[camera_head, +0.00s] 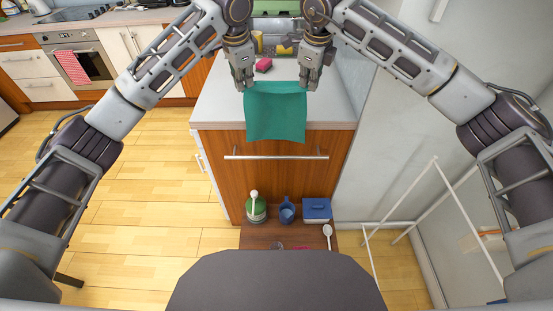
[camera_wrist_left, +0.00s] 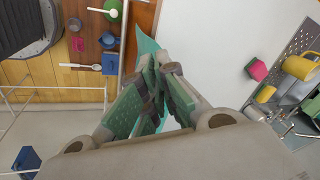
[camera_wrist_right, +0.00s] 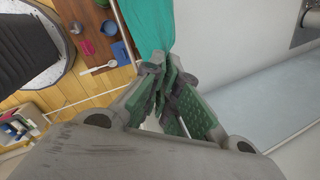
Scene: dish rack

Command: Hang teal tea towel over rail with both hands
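The teal tea towel (camera_head: 276,114) is spread between my two grippers and hangs down in front of the wooden cabinet, over the counter's front edge. My left gripper (camera_head: 244,87) is shut on its upper left corner. My right gripper (camera_head: 308,86) is shut on its upper right corner. The towel also shows behind the fingers in the left wrist view (camera_wrist_left: 146,45) and in the right wrist view (camera_wrist_right: 150,22). The metal rail (camera_head: 276,157) runs across the cabinet front, below the towel's lower edge. The towel appears apart from the rail.
A pink sponge (camera_head: 264,65) lies on the white counter (camera_head: 222,100) behind the grippers. A low wooden surface (camera_head: 275,236) holds a green bottle (camera_head: 256,210), a blue jug (camera_head: 287,212), a blue box (camera_head: 317,209) and a white spoon (camera_head: 328,232). A white frame (camera_head: 400,202) stands at the right.

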